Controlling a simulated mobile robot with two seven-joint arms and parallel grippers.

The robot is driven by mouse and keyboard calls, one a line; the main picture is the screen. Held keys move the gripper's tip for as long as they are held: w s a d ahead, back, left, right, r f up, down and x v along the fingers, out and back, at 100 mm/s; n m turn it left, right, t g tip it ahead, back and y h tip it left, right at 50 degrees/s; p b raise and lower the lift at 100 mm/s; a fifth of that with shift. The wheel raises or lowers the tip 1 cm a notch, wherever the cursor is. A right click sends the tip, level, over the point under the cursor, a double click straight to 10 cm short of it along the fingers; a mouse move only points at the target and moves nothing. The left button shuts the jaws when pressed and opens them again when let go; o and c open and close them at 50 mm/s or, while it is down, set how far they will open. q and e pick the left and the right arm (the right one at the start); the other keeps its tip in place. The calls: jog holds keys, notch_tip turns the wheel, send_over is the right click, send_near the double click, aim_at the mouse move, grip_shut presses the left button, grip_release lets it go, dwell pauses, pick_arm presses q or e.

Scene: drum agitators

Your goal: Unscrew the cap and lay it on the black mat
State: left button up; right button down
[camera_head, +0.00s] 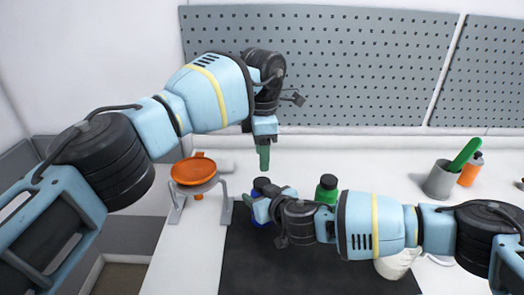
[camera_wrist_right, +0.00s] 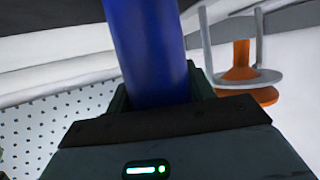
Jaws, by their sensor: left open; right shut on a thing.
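A blue bottle (camera_head: 256,220) with a dark cap (camera_head: 261,183) stands at the back left of the black mat (camera_head: 290,277). My right gripper (camera_head: 260,207) is shut on the bottle's body. The right wrist view shows the blue body (camera_wrist_right: 148,50) between the jaws; the cap is out of that view. My left gripper (camera_head: 263,157) is open, pointing down just above the cap with a small gap visible. My right gripper and arm hide much of the bottle and part of the mat.
A green bottle (camera_head: 327,189) with a dark top stands behind my right arm. An orange dish (camera_head: 193,171) sits on a grey stand (camera_head: 226,208) at the left. A grey cup (camera_head: 440,181) and an orange bottle (camera_head: 470,170) stand at the right. The mat's front is clear.

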aim_at(262, 182)
pick_arm(q)
jog(key=m, duration=0.9)
jog(key=shift+m, duration=0.4)
jog(key=m, duration=0.4)
jog(key=shift+m, duration=0.4)
jog(key=m, duration=0.5)
jog(key=shift+f, duration=4.05)
